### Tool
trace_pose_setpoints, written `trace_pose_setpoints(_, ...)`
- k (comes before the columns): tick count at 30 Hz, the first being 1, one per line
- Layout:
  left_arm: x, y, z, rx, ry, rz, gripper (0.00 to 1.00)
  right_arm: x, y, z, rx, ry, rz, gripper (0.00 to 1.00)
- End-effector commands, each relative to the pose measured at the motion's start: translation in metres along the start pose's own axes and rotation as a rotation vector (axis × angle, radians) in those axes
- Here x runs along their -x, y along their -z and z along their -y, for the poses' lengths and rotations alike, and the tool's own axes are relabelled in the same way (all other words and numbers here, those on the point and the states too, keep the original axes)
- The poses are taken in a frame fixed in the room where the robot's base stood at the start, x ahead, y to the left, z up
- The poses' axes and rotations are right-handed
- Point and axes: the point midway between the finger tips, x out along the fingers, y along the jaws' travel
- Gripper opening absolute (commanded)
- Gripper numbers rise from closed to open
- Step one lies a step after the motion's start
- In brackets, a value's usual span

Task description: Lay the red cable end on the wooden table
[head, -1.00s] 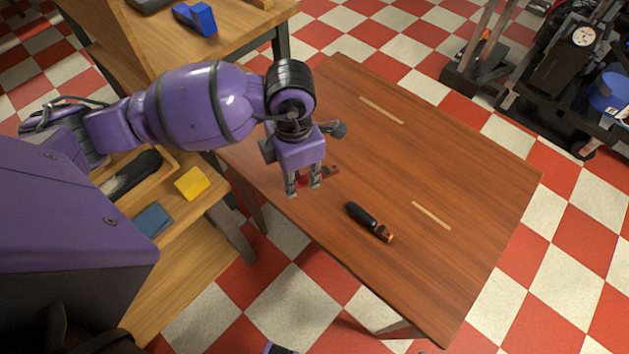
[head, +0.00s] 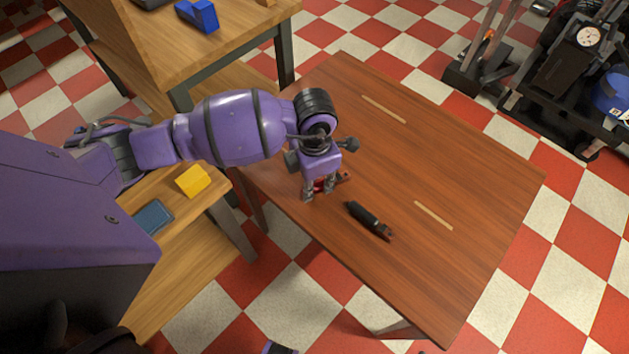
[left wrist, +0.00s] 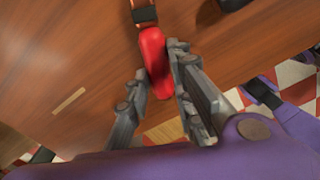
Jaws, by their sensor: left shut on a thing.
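The red cable end (left wrist: 153,58) is between the fingers of my left gripper (left wrist: 158,78) in the left wrist view, with a dark and orange tip at its far end. In the head view my left gripper (head: 320,192) is over the left part of the wooden table (head: 450,270), shut on the red cable end (head: 342,178), which is mostly hidden behind the fingers. The cable end is close to the tabletop; I cannot tell whether it touches. My right gripper is not in view.
A black cable end (head: 368,220) with an orange-brown tip lies on the table just right of my left gripper. Two pale strips (head: 433,215) mark the tabletop. A lighter wooden bench (head: 190,230) holds a yellow block (head: 193,181) at left. The table's right side is clear.

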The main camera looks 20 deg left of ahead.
Motion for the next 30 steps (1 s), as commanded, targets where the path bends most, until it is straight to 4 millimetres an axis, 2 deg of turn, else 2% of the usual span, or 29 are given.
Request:
trace_pose_setpoints(2,-0.004,0.0,0.0,0.0,0.001,-0.001,0.0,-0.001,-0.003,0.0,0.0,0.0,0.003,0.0)
trace_pose_setpoints(3,-0.004,0.0,0.0,0.0,0.001,-0.001,0.24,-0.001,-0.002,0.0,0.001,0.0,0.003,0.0)
trace_pose_setpoints(7,-0.003,0.0,0.0,0.0,0.0,-0.001,0.4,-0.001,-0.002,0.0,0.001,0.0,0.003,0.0)
trace_pose_setpoints(16,-0.002,0.0,0.0,0.0,0.0,0.0,0.4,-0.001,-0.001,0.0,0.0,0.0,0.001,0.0)
trace_pose_setpoints(20,0.009,-0.001,-0.001,-0.001,-0.001,0.002,0.4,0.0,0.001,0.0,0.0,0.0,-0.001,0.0)
trace_pose_setpoints(30,0.078,-0.001,-0.001,-0.001,-0.002,0.003,0.4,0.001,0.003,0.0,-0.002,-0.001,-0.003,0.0)
